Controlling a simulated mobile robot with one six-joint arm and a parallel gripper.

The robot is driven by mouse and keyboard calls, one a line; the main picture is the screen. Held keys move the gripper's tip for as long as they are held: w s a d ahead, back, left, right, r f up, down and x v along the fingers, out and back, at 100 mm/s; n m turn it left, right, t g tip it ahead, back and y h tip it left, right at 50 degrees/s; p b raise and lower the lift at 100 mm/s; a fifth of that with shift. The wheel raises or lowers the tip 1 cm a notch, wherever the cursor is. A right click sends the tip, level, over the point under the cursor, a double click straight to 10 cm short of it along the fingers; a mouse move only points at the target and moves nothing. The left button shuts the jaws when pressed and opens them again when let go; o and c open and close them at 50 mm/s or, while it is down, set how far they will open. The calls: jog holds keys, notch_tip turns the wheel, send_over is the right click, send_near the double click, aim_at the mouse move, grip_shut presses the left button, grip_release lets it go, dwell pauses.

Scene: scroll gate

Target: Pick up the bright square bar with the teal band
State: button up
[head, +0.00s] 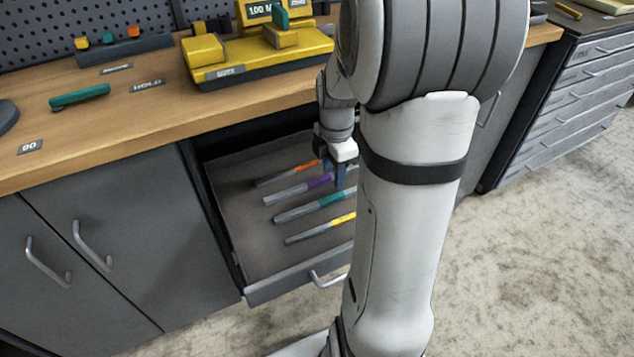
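The bar with the teal band (300,211) lies in the open drawer (232,207), third from the back in a row of grey bars. Its right end passes behind my arm. Whether it is square is too small to tell. My gripper (340,182) points down over the drawer, close to the purple-banded bar and behind the teal-banded one in the picture. My arm hides part of the gripper. The gap between its fingers does not show clearly, and I see no bar lifted.
Bars with an orange band (280,176), a purple band (290,194) and a yellow band (310,234) lie alongside. The drawer front has a handle (328,281). The bench above holds a yellow fixture (255,58) and a teal piece (80,96).

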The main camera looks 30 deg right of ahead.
aim_at(331, 197)
jog(key=shift+w+f, duration=0.2)
jog(key=shift+f, duration=0.2)
jog(key=shift+f+b, duration=0.5)
jog(key=shift+f, duration=0.45)
jog(key=f+b, duration=0.1)
jog(key=f, duration=0.1)
jog(key=f+b, duration=0.1)
jog(key=f, duration=0.2)
jog(key=shift+s+a+f, duration=0.1)
jog(key=shift+s, duration=0.1)
grip_shut()
